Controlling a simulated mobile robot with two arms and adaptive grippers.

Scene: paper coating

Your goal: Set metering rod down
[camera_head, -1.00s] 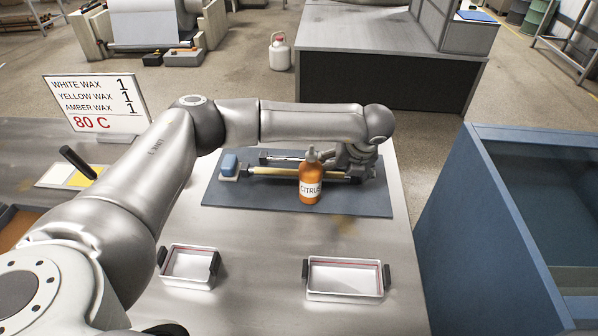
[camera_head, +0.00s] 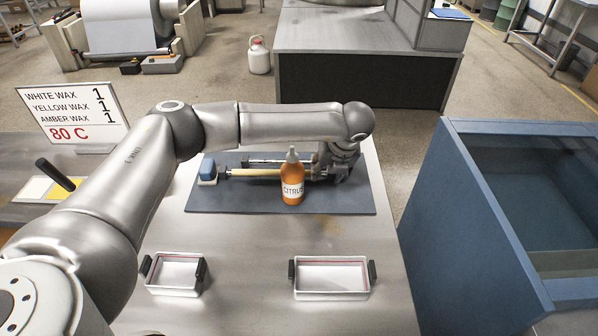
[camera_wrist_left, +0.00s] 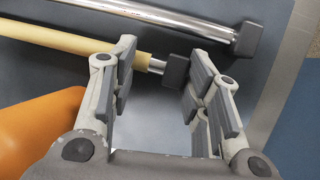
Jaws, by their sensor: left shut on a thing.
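The metering rod looks to be the tan rod (camera_head: 256,172) with a chrome end, lying on or just over the dark mat (camera_head: 240,205). In the left wrist view its tan sleeve (camera_wrist_left: 75,40) leads to a dark end block between my fingers. My left gripper (camera_head: 338,172), also seen in the left wrist view (camera_wrist_left: 165,95), is shut on this rod near its right end. Whether the rod touches the mat is unclear. A chrome rod (camera_wrist_left: 180,17) with a dark end block lies behind it. My right gripper is not in view.
An orange CITRUS bottle (camera_head: 292,185) stands close in front of the rod, left of my gripper; its orange side (camera_wrist_left: 40,125) fills the wrist view's left. Two trays (camera_head: 176,273) (camera_head: 332,277) stand in front.

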